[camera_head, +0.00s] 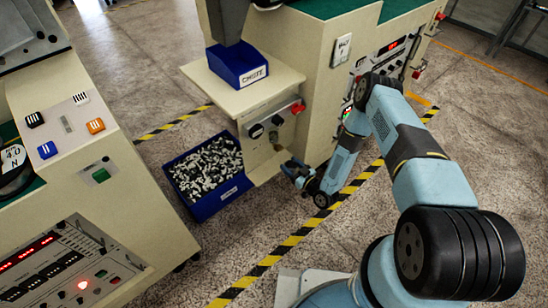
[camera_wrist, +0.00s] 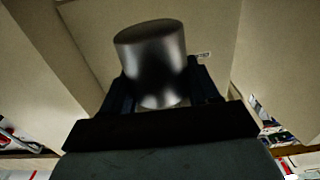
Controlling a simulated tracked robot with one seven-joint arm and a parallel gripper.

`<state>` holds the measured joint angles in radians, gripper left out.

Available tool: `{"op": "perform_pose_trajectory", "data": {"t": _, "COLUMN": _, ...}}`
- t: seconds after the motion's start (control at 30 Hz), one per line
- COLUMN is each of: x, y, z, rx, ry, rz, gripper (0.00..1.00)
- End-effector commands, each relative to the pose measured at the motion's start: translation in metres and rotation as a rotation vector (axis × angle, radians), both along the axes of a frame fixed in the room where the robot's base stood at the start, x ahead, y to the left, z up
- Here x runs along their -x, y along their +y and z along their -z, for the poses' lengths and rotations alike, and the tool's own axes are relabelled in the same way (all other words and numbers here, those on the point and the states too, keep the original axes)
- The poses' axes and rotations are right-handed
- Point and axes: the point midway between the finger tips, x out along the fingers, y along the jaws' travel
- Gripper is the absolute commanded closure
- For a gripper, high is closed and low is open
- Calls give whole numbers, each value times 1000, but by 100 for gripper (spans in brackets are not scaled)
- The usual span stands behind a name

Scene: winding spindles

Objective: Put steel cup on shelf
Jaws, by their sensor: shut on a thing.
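A shiny grey steel cup (camera_wrist: 150,60) sits between the two dark fingers of my gripper (camera_wrist: 163,88) in the wrist view. The fingers are shut on its sides, and its far end sticks out past them. In the head view my gripper (camera_head: 291,167) is low beside the beige machine, just right of its small control panel. I cannot make out the cup in that view. A beige shelf (camera_head: 218,98) juts from the machine, above and left of my gripper. A blue labelled bin (camera_head: 240,68) stands on it.
A blue crate full of metal parts (camera_head: 208,178) stands on the floor below the shelf. The control panel (camera_head: 272,127) has a red knob. Another machine with a console (camera_head: 75,135) stands at left. Yellow-black tape (camera_head: 285,250) crosses the open floor.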

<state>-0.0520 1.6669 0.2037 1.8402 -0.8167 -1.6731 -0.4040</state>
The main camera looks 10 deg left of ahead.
Motion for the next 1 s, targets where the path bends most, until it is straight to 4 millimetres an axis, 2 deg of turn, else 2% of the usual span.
{"op": "perform_pose_trajectory", "data": {"t": 0.2, "x": -32, "y": 37, "z": -1, "rx": -2, "ry": -3, "rz": 0, "gripper": 72}}
{"op": "perform_pose_trajectory", "data": {"t": 0.4, "x": -55, "y": 63, "z": -1, "rx": -1, "ry": -2, "rz": 1, "gripper": 72}}
{"op": "perform_pose_trajectory", "data": {"t": 0.7, "x": -70, "y": 82, "z": -1, "rx": -2, "ry": -3, "rz": 0, "gripper": 72}}
{"op": "perform_pose_trajectory", "data": {"t": 0.83, "x": -68, "y": 80, "z": 20, "rx": -1, "ry": 1, "rz": 1, "gripper": 72}}
{"op": "perform_pose_trajectory", "data": {"t": 1.0, "x": -69, "y": 80, "z": 34, "rx": 0, "ry": -1, "rz": 1, "gripper": 72}}
